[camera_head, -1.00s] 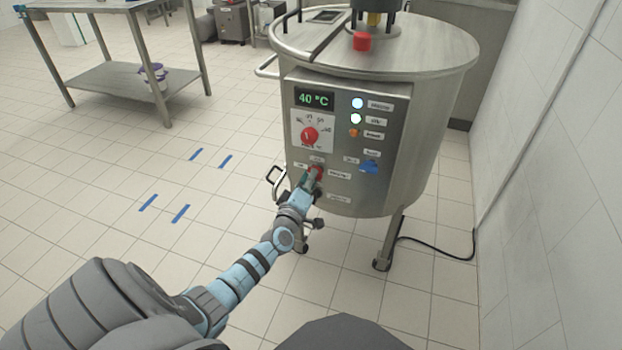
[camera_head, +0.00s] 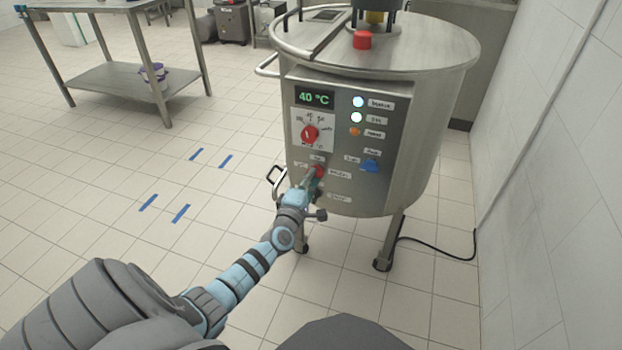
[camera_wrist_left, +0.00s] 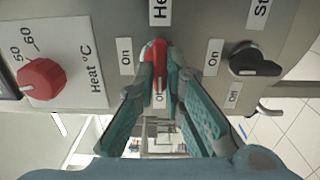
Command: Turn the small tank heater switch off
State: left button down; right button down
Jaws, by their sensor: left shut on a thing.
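The small tank (camera_head: 432,130) is a steel vessel with a grey control panel (camera_head: 385,195) facing me. The heater switch (camera_head: 318,171) is a red knob low on the panel. It also shows in the left wrist view (camera_wrist_left: 157,52), under a cut-off label starting "He". An "On" label is at its left, and a partly hidden label, apparently "Off", is below it. My left gripper (camera_head: 314,177) is shut on the red knob; its teal-lined fingers (camera_wrist_left: 165,82) flank it and hide part of it. My right gripper is not in view.
A red temperature dial (camera_head: 310,134) sits above the switch, under a 40 °C display (camera_head: 314,99). A black switch (camera_wrist_left: 253,65) is beside the red one in the wrist view. A blue knob (camera_head: 370,165) is at the panel's right. A steel table (camera_head: 118,78) stands far left.

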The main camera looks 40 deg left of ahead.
pick_arm(q)
jog(key=shift+f, duration=0.1)
jog(key=c, duration=1.7)
grip_release()
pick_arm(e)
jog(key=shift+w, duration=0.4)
pick_arm(q)
jog(key=v, duration=1.2)
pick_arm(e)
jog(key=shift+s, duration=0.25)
